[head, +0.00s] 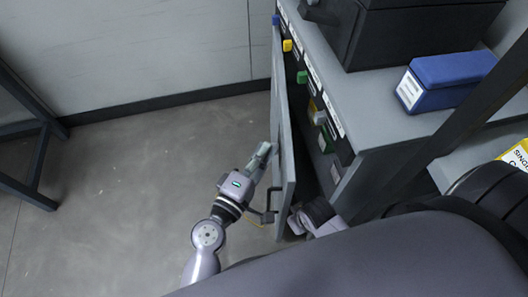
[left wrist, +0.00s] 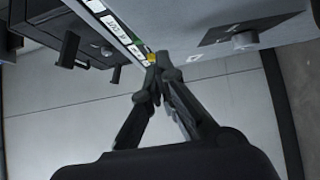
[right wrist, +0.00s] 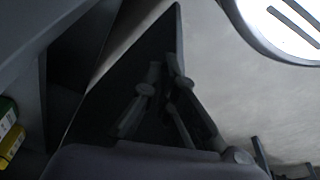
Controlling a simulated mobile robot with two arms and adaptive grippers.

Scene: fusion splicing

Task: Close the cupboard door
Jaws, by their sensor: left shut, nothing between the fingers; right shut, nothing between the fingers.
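The grey cupboard door (head: 280,120) stands ajar in the head view, seen nearly edge-on, with a dark handle (head: 270,204) low on its outer face. The cupboard (head: 375,122) is to its right, with a gap between. My left gripper (head: 266,150) is shut and empty on the outer side of the door, close to its face; I cannot tell whether it touches. Its closed fingers also show in the left wrist view (left wrist: 155,72). My right arm is low by the door's near edge, its gripper mostly hidden in the head view. My right gripper (right wrist: 168,72) is shut and empty before a dark panel.
A black case (head: 400,30) and a blue box (head: 445,78) stand on the cupboard top. Labelled shelves hold green and yellow items, which show in the right wrist view (right wrist: 8,140). A dark metal frame (head: 38,150) stands at the left. The floor (head: 130,180) between is clear.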

